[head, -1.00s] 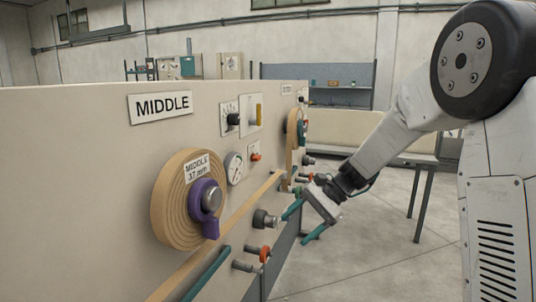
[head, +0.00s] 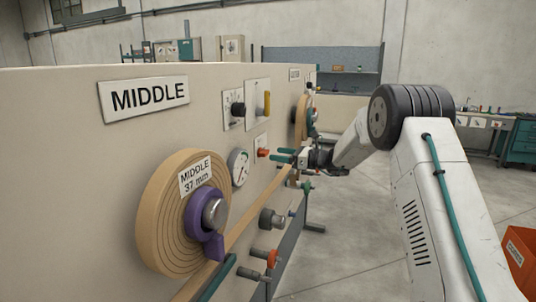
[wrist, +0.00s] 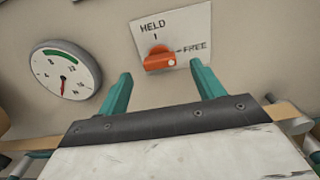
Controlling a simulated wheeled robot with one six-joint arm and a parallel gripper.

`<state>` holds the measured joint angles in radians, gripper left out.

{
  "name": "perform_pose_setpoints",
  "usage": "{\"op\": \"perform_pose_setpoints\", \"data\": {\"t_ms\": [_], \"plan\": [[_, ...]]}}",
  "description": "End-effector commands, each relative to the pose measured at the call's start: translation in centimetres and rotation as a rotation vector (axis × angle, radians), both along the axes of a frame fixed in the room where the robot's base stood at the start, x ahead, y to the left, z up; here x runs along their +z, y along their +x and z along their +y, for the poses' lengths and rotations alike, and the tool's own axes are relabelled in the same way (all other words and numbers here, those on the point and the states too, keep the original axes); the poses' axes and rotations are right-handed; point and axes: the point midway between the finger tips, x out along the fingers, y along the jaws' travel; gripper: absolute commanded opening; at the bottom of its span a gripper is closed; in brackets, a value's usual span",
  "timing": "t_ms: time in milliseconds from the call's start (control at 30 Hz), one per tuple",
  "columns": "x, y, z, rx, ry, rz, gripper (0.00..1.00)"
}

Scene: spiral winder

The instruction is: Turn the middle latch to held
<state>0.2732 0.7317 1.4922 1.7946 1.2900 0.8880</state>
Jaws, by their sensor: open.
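The middle latch is an orange-red knob (wrist: 160,60) on a white plate (wrist: 190,30) marked HELD above and FREE to the right. The knob lies sideways, its white dot at the right end by the FREE mark. In the head view the latch (head: 263,153) is small on the machine face, right of the dial. My gripper (head: 278,154) is open and empty, its teal fingers pointing at the panel. In the wrist view the fingers of my gripper (wrist: 160,72) flank the knob left and right, with no visible contact.
A round dial (head: 238,167) sits left of the latch. A tan strip (head: 255,222) runs from the wound roll (head: 165,225) below the latch. A grey knob (head: 271,219) and red-handled peg (head: 271,258) stick out lower down. Open floor lies right of the machine.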

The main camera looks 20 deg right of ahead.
Motion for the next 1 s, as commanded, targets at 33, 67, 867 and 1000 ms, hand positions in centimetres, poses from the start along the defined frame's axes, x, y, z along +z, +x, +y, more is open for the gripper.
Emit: {"op": "perform_pose_setpoints", "data": {"t_ms": [33,67,867,1000], "plan": [[0.0,0.5,0.7,0.001,-0.001,-0.001,0.67],[0.0,0.8,1.0,0.0,-0.001,-0.002,0.67],[0.0,2.4,3.5,0.001,-0.002,-0.001,0.23],[0.0,2.4,4.0,0.004,-0.005,-0.006,0.23]]}}
